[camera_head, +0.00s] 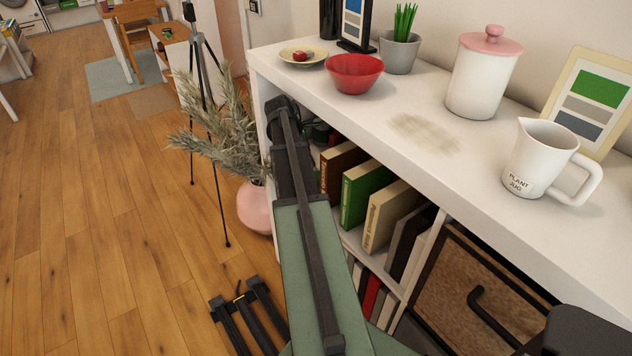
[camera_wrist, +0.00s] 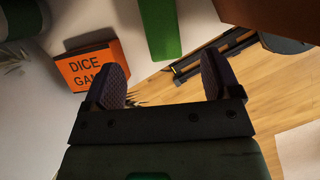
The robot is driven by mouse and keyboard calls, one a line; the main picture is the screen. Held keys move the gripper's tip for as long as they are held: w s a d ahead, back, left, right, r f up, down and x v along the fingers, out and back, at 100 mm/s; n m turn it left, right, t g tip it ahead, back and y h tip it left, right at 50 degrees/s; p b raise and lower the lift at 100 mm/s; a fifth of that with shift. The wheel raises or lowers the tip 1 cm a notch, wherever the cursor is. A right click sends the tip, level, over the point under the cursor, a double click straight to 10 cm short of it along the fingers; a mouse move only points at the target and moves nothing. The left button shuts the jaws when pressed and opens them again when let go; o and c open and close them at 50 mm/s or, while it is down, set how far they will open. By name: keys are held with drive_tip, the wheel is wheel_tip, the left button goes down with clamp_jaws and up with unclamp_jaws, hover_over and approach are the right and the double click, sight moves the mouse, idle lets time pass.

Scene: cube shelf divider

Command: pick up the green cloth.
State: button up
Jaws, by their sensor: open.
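A flat, bright green strip (camera_wrist: 160,28) lies against a white surface in the wrist view and ends near its edge above the wood floor. It may be the green cloth; I cannot tell for sure. My gripper (camera_wrist: 163,76) is open, its two dark fingers spread wide with nothing between them. In this view the strip is beyond the fingertips, apart from them. In the head view my arm reaches to the left end of the shelf, and the fingers cannot be made out. No cloth is clear there.
An orange dice game box (camera_wrist: 92,66) is close beside the left finger. A brown object (camera_wrist: 275,14) is at upper right. Books, one green (camera_head: 366,194), stand in the shelf (camera_head: 470,150). A red bowl (camera_head: 355,73), canister (camera_head: 483,75) and jug (camera_head: 538,160) stand on top. A plant (camera_head: 225,125) is left of my arm.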

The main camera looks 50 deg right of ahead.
drive_tip(key=shift+f+n, duration=0.15)
drive_tip(key=shift+n, duration=0.15)
drive_tip(key=b+x, duration=0.5)
drive_tip(key=shift+w+a+f, duration=0.1)
drive_tip(key=shift+w+a, duration=0.05)
drive_tip(key=shift+f+b, duration=0.3)
drive_tip(key=shift+b, duration=0.05)
drive_tip(key=shift+r, duration=0.15)
drive_tip(key=b+x, duration=0.4)
drive_tip(key=x, duration=0.1)
drive_tip(key=shift+b, duration=0.35)
drive_tip(key=shift+c, duration=0.3)
